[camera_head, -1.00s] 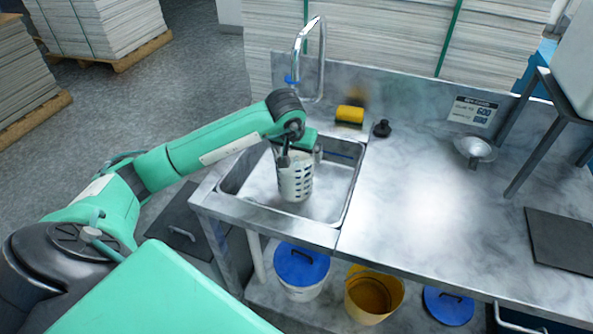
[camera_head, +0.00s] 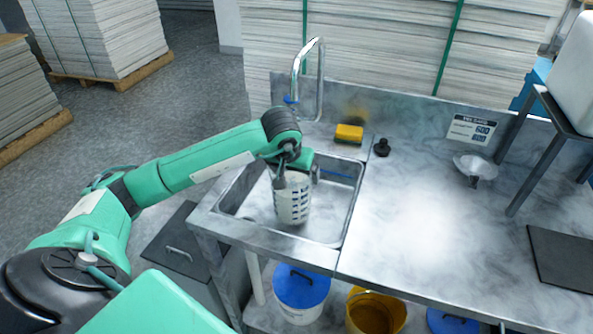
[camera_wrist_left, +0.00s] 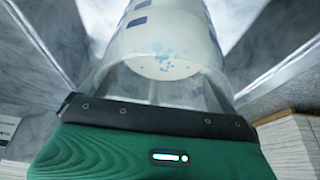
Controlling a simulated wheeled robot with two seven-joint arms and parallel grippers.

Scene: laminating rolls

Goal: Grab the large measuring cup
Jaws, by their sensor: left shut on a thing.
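The large measuring cup (camera_head: 292,203) is white with dark blue marks and stands out in the head view over the metal sink (camera_head: 242,208). My left gripper (camera_head: 291,174) is at the cup's upper part and is shut on it. In the left wrist view the cup (camera_wrist_left: 165,45) fills the space beyond the gripper (camera_wrist_left: 150,95), with bluish specks visible on its pale surface. The arm hides part of the cup's top. I cannot tell whether the cup's bottom touches the sink floor. My right gripper is not in view.
A chrome faucet (camera_head: 320,80) rises behind the sink. A metal funnel (camera_head: 474,167) and a dark mat (camera_head: 565,262) are at the right. The counter's middle is clear. Buckets stand below.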

